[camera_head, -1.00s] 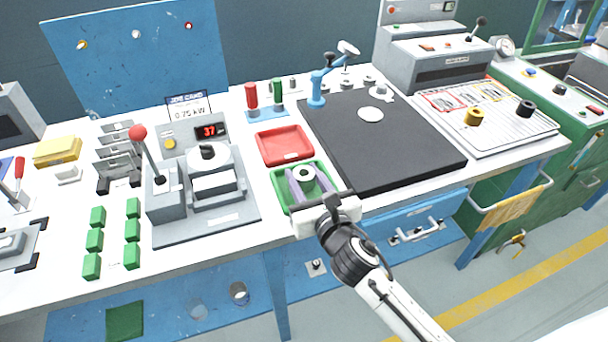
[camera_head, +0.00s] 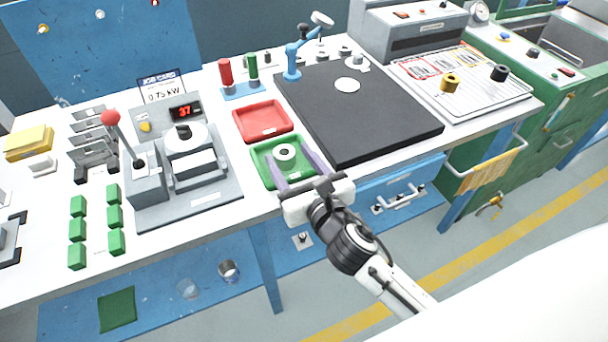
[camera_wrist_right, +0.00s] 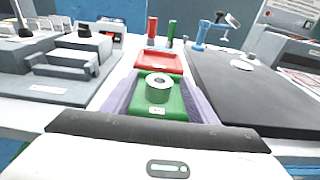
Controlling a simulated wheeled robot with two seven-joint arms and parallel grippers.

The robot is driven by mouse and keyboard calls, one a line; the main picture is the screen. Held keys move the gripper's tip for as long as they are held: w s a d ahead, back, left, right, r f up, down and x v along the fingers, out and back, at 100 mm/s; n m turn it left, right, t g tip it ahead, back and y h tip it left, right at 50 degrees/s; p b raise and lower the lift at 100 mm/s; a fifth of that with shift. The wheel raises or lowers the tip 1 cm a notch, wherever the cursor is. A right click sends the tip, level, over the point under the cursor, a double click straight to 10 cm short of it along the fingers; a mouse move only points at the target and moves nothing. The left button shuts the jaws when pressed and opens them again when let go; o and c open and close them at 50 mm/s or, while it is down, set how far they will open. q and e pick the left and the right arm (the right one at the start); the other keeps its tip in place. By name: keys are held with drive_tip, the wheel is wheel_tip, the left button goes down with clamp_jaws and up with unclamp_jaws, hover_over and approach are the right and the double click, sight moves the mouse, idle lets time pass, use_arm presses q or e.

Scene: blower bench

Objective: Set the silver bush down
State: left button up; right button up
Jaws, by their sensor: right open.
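The silver bush (camera_head: 286,152) is a short ring with a dark hole. It stands upright in the green tray (camera_head: 262,172), and the right wrist view shows it there too (camera_wrist_right: 159,90). My right gripper (camera_head: 286,166) is open, with its two purple fingers spread on either side of the bush. In the right wrist view a gap shows between the bush and each finger. My left gripper is not in view.
A red tray (camera_head: 264,122) lies behind the green tray. A black mat (camera_head: 375,125) is to the right. A grey press with a red-knobbed lever (camera_head: 112,118) stands to the left, with several green blocks (camera_head: 78,230) beyond it.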

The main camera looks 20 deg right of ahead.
drive_tip(key=s+r, duration=0.1)
drive_tip(key=s, duration=0.6)
drive_tip(key=shift+s+d, duration=0.15)
drive_tip(key=shift+s, duration=0.15)
drive_tip(key=s+d+f+m+g+h, duration=0.3)
drive_tip(key=s+d+f+m+g, duration=0.4)
drive_tip(key=m, duration=1.3)
drive_tip(key=s+a+f+m+g+y, duration=0.15)
drive_tip(key=s+f+m+g, duration=0.35)
drive_tip(key=s+m, duration=0.8)
drive_tip(key=w+a+f+m+t+y, duration=0.1)
drive_tip(key=w+a+f+t+y, duration=0.2)
drive_tip(key=f, duration=0.8)
drive_tip(key=shift+w+a+f+t, duration=0.35)
drive_tip(key=shift+w+a+t, duration=0.25)
drive_tip(key=shift+a, duration=0.6)
